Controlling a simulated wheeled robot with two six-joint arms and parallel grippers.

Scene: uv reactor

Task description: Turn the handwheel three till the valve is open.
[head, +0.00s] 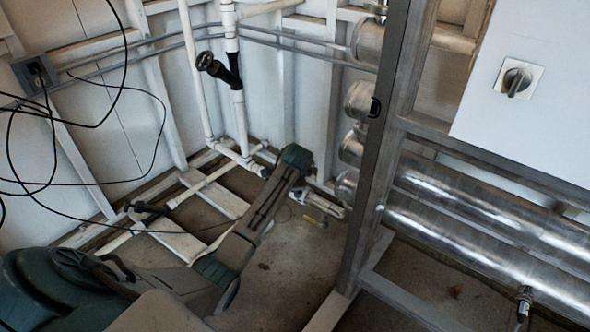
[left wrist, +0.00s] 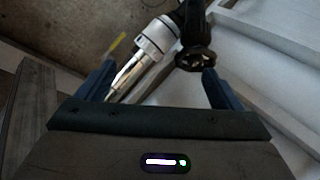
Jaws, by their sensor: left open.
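A black handwheel (left wrist: 195,58) shows in the left wrist view beside a white and silver pipe fitting (left wrist: 148,45). My left gripper (left wrist: 160,82) is open and empty, its two blue fingers pointing toward the fitting and handwheel. The handwheel is near the right finger, and I see no clear contact. In the head view my left arm reaches down to the floor pipes, and its wrist hides the fingers and this handwheel. Another black handwheel (head: 205,60) sits on an upright white pipe. No number shows on either. My right gripper is not in view.
A grey metal post (head: 375,150) stands right of my left arm, with shiny cylinders (head: 480,200) beyond it. A white panel with a knob (head: 516,80) is at upper right. Black cables (head: 125,70) hang at left. A yellow object (left wrist: 117,42) lies on the floor.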

